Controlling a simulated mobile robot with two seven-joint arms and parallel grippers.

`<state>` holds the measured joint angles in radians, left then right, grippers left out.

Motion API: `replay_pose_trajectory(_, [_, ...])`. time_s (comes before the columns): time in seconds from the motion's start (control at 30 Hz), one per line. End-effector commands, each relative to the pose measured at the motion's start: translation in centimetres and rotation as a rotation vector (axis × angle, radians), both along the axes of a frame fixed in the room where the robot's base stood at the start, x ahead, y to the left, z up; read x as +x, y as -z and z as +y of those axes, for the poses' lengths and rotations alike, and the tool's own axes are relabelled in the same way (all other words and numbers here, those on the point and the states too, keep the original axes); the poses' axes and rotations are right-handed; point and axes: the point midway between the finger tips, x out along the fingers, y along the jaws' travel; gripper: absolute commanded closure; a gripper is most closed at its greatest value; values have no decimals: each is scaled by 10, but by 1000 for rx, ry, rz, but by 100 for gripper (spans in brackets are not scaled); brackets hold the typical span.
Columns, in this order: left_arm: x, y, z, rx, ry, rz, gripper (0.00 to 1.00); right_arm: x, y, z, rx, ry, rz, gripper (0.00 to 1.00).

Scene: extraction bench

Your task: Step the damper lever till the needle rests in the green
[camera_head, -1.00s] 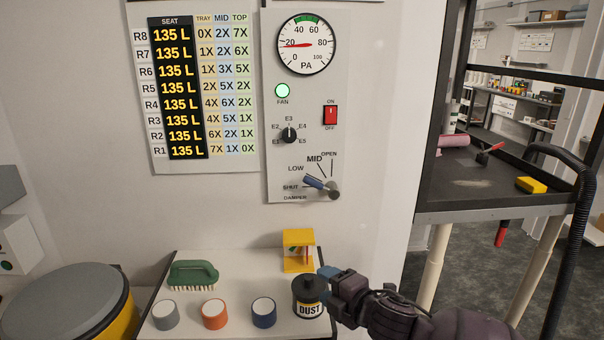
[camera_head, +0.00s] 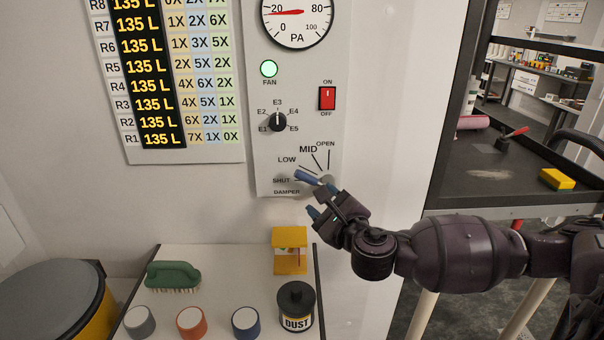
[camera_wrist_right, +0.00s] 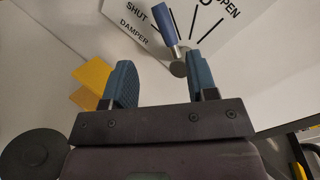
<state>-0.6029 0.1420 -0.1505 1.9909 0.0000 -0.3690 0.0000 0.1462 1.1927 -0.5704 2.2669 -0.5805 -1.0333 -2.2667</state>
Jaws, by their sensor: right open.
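The damper lever has a blue handle (camera_head: 307,177) that points up and left, between the SHUT and LOW marks. Its grey hub (camera_wrist_right: 178,69) shows in the right wrist view, with the handle also there (camera_wrist_right: 168,22). The gauge (camera_head: 296,14) is cut off at the top; its red needle (camera_head: 283,13) points left near 20, and its green band is out of frame. My right gripper (camera_head: 322,202) is open and empty just below the lever. In the wrist view its blue fingers (camera_wrist_right: 161,62) stand apart on either side of the hub. My left gripper is out of view.
A lit green fan lamp (camera_head: 269,69), a red switch (camera_head: 327,98) and a selector knob (camera_head: 278,122) share the panel. Below stand a yellow holder (camera_head: 290,251), a black-lidded dust jar (camera_head: 296,311), a green brush (camera_head: 173,275) and several coloured pots. A dark cart (camera_head: 480,190) stands right.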

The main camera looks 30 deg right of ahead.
Motion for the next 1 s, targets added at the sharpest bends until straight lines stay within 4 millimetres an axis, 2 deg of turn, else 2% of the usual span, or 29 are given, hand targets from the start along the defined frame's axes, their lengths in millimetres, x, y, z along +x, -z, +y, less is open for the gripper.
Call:
replay_pose_trajectory(0.1, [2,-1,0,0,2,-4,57,-1,-1,-4,-145,24,15,47])
replay_pose_trajectory(0.2, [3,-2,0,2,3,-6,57,-1,-1,-5,-216,30,26,47])
replay_pose_trajectory(0.43, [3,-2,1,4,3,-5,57,9,-2,-6,-253,30,32,47])
replay_pose_trajectory(0.8, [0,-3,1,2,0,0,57,68,-1,-16,-251,31,32,47])
replay_pose_trajectory(1.0, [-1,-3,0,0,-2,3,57,93,-1,-20,-249,28,33,47])
